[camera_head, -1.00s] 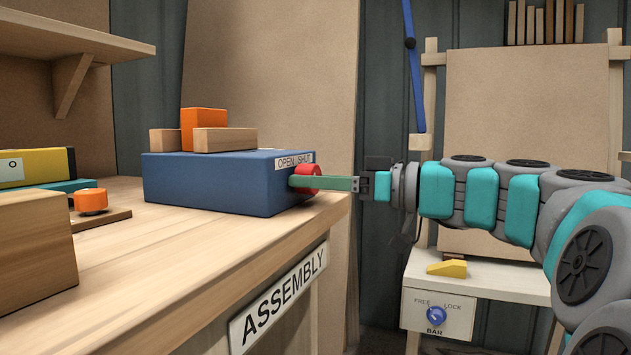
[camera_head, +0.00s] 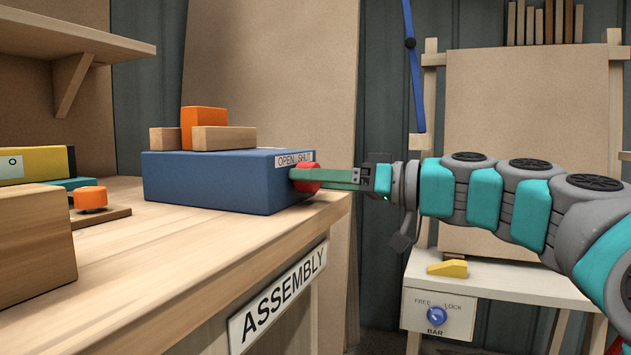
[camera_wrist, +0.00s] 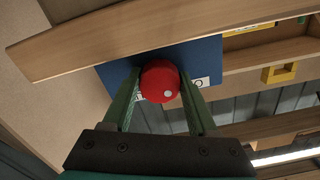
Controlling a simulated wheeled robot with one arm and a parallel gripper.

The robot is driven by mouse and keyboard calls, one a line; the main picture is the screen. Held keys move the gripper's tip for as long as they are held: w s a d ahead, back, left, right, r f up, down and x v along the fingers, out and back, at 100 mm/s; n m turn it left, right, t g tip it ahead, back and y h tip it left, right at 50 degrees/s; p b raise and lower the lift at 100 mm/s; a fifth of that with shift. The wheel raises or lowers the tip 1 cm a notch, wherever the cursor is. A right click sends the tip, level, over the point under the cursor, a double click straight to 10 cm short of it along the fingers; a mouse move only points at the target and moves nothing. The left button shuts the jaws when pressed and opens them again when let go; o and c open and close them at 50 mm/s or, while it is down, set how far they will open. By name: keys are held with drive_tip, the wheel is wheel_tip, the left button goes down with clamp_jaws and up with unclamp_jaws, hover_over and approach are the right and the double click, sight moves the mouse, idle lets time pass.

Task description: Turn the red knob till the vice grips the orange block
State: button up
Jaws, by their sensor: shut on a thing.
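The vice is a blue box (camera_head: 215,180) on the bench, with two wooden jaws on top, a left one (camera_head: 165,139) and a right one (camera_head: 232,139). The orange block (camera_head: 203,118) stands upright between them; I cannot tell whether both jaws touch it. The red knob (camera_head: 309,186) is on the box's right side, under a label reading OPEN and SHUT. My gripper (camera_head: 305,178) comes from the right and is shut on the knob. In the wrist view the red knob (camera_wrist: 158,80), with a white dot at its lower right, sits between my green fingers and partly hides the label.
The ASSEMBLY bench (camera_head: 180,260) has bare wood in front of the vice. A wooden block (camera_head: 35,245) and an orange knob on a board (camera_head: 91,199) are at left. A white side table (camera_head: 490,282) with a yellow wedge (camera_head: 447,268) stands at right.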

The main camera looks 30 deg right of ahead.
drive_tip(key=m+p, duration=0.2)
drive_tip(key=m, duration=0.1)
drive_tip(key=shift+a+r, duration=0.1)
drive_tip(key=shift+r, duration=0.2)
drive_tip(key=m+p, duration=0.2)
drive_tip(key=m, duration=0.1)
drive_tip(key=shift+m+p, duration=0.3)
drive_tip(key=m+p, duration=0.2)
drive_tip(key=m, duration=0.1)
drive_tip(key=shift+m+p, duration=0.3)
drive_tip(key=m+p, duration=0.2)
drive_tip(key=m, duration=0.1)
drive_tip(key=shift+m+p, duration=0.3)
drive_tip(key=m+p, duration=0.2)
drive_tip(key=m, duration=0.1)
drive_tip(key=shift+m+p, duration=0.3)
drive_tip(key=m+p, duration=0.4)
drive_tip(key=shift+r+m, duration=0.1)
drive_tip(key=shift+m, duration=0.2)
drive_tip(key=shift+m+p, duration=0.65)
drive_tip(key=shift+m, duration=0.25)
drive_tip(key=shift+f+m+p, duration=0.2)
drive_tip(key=shift+m+p, duration=0.6)
drive_tip(key=shift+m, duration=0.8)
